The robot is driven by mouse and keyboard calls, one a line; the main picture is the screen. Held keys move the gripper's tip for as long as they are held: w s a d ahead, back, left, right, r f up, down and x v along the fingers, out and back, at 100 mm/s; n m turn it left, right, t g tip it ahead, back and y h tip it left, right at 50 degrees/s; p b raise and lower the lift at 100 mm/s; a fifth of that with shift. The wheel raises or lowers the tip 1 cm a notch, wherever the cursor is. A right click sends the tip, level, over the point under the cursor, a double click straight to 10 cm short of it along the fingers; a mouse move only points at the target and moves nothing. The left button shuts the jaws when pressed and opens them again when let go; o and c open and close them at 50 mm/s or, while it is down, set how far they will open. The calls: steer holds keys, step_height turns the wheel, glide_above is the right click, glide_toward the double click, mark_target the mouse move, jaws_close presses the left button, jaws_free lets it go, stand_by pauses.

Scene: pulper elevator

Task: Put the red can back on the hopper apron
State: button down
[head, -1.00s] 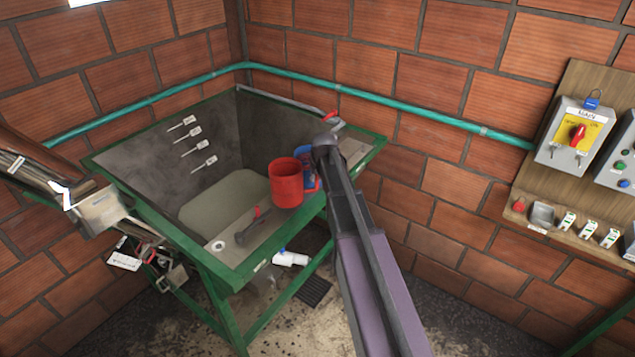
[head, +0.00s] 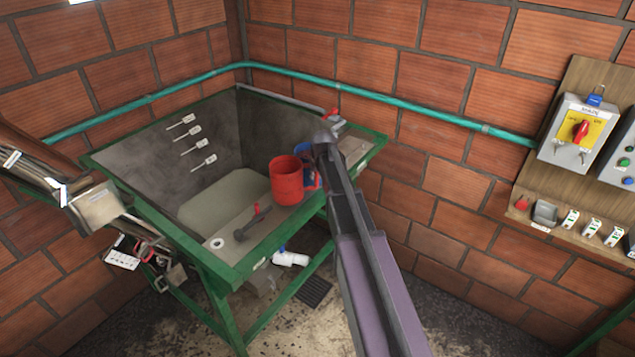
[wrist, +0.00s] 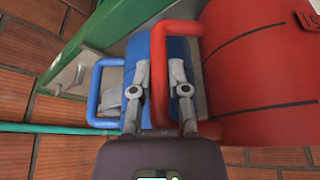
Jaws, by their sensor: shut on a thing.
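The red can (head: 287,184) is upright over the front part of the hopper apron (head: 268,222); I cannot tell whether its base touches. In the wrist view the red can (wrist: 265,70) fills the right side. My gripper (wrist: 160,75) is shut on its red handle. In the head view my arm hides most of the gripper. A blue can (head: 310,176) is just right of the red can, partly hidden by the arm. In the wrist view the blue can (wrist: 180,50) is behind my fingers, with its blue handle at left.
A dark tool with a red part (head: 250,224) lies on the apron left of the red can. The open hopper basin (head: 205,165) is behind. A red-handled fitting (head: 333,116) is at the apron's far right. A teal pipe (head: 400,103) runs along the brick walls.

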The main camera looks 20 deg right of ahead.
steer(key=shift+f+b, duration=0.4)
steer(key=shift+f, duration=0.4)
steer(key=c, duration=0.6)
jaws_free()
steer(key=shift+r, duration=0.25)
steer(key=p+v, duration=1.1)
steer(key=v, duration=0.1)
steer(key=shift+f, duration=0.1)
stand_by(0.3)
